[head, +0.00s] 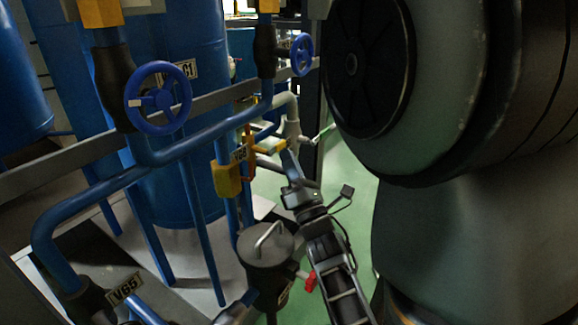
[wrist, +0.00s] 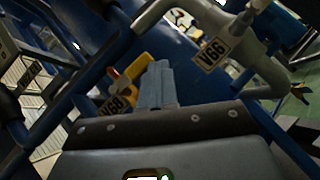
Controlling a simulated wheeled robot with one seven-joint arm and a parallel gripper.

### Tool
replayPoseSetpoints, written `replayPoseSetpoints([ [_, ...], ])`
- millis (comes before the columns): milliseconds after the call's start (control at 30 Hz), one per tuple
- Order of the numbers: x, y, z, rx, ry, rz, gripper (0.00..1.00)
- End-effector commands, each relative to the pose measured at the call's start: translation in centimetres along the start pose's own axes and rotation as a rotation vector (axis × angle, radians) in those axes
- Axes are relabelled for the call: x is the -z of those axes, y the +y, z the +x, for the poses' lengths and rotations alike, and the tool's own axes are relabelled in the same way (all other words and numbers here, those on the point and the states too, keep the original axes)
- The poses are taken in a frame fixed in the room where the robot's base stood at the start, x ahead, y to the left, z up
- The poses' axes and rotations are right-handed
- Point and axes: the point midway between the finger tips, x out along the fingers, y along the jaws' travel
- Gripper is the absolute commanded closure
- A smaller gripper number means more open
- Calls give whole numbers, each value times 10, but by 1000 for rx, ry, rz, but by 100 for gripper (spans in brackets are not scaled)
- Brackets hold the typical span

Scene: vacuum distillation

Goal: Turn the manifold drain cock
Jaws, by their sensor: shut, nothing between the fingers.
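No label names the manifold drain cock, so I cannot tell for certain which valve it is. A valve tagged V68 (head: 228,178) has a yellow body on a blue pipe, with red and yellow parts beside it. In the wrist view its yellow part (wrist: 139,67) is just left of my fingers, partly hidden behind them. My gripper (head: 288,155) is shut and empty, close to the right of that valve; its fingers (wrist: 158,75) show at the centre of the wrist view. I cannot tell whether they touch the valve.
A grey pipe (head: 292,120) with a green-tipped lever (head: 324,133) is just beyond my gripper; its V66 tag (wrist: 212,50) shows in the wrist view. A blue handwheel (head: 159,97), a blue tank (head: 180,190) and a black lidded pot (head: 266,262) crowd the left. Green floor lies behind.

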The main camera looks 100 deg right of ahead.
Motion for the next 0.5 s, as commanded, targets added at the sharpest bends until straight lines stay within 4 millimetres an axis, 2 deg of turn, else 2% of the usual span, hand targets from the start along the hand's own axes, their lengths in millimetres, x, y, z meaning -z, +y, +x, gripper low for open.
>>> replayPoseSetpoints([
  [333,0,1,0,-2,-1,1,100],
  [500,0,0,-12,1,0,0,100],
])
